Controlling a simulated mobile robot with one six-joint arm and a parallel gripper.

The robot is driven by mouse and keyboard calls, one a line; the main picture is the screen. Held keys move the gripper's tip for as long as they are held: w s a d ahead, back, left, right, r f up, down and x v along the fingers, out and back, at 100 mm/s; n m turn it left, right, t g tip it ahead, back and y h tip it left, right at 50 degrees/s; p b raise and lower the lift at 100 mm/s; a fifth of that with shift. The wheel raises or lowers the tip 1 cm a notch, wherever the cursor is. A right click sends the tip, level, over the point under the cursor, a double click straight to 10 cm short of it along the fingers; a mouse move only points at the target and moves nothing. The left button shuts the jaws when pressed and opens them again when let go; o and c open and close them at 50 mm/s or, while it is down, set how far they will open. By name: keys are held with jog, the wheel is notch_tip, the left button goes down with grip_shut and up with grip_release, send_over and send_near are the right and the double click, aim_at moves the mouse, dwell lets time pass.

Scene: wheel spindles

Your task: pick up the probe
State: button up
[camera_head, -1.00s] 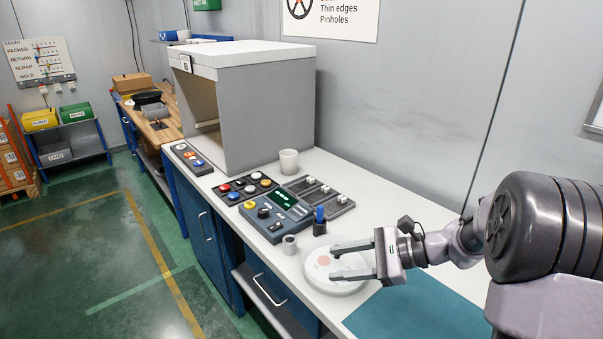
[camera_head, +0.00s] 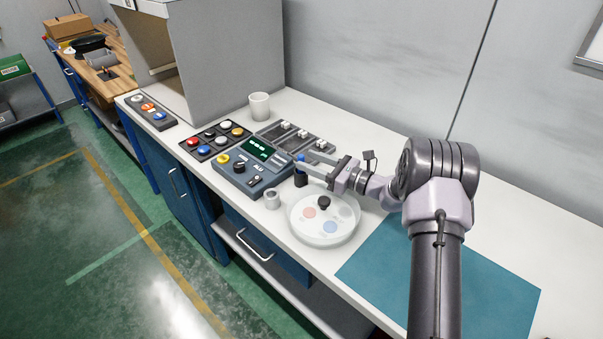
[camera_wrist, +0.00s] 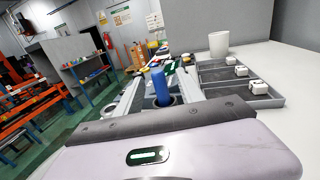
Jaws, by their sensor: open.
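The probe is a blue rod (camera_head: 300,159) standing upright in a small dark holder (camera_head: 301,178) on the white bench. In the wrist view the blue probe (camera_wrist: 158,84) stands between my two pale fingers, with a gap on each side. My gripper (camera_head: 304,161) is open and reaches over the bench at the probe from the right. In the wrist view my gripper (camera_wrist: 158,88) holds nothing. The probe's lower end is hidden in the holder.
A grey control box (camera_head: 250,168) is left of the holder and a grey tray (camera_head: 293,139) behind it. A round white dish (camera_head: 323,238) and a small grey cup (camera_head: 272,199) stand in front. A white cup (camera_head: 259,105) stands farther back.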

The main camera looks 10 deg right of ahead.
aim_at(301, 156)
jog(key=x, duration=0.3)
jog(key=shift+a, duration=0.2)
grip_shut()
